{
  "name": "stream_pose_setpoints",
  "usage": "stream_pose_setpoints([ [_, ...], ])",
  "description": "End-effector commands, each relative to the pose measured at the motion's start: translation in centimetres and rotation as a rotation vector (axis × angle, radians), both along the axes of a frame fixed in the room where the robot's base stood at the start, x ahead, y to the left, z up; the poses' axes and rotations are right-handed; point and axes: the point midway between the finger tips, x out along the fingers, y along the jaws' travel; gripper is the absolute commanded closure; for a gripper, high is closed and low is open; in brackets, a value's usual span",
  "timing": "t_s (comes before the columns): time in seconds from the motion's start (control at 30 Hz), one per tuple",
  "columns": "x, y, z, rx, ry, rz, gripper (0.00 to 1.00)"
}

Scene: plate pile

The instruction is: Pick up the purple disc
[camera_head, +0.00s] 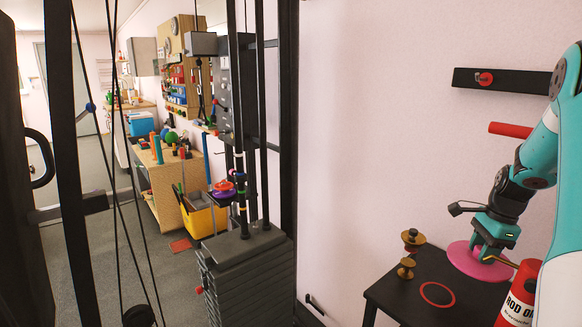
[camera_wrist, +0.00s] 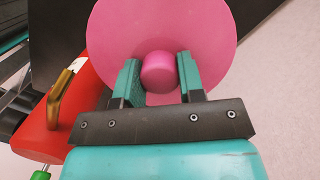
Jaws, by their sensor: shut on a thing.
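A large pink disc (camera_head: 466,262) with a round pink knob is at the right, by the black table. It fills the top of the wrist view (camera_wrist: 215,30). My gripper (camera_head: 488,248) is shut on its knob, with one green finger on each side (camera_wrist: 160,75). I cannot tell whether the disc touches the table or hangs just above it. A small purple disc-like thing (camera_head: 223,185) shows far off near the yellow bin, beside red pieces.
The black table (camera_head: 400,290) bears a red ring (camera_head: 437,294) and two brass knobbed pieces (camera_head: 413,238). A red oil can (camera_head: 517,298) stands close to my arm and also shows in the wrist view (camera_wrist: 85,92). A weight stack (camera_head: 245,280) stands mid-left.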

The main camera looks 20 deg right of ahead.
Motion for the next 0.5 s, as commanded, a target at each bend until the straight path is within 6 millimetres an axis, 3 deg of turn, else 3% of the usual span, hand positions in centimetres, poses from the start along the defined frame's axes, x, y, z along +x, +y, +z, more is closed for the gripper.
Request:
stream_pose_setpoints([
  [0.13,0.0,-0.1,2.5,-0.002,-0.003,0.011,1.0],
  [0.3,1.1,1.6,3.1,-0.005,-0.015,0.092,1.0],
  [0.5,1.5,2.3,3.4,-0.006,-0.021,0.121,1.0],
])
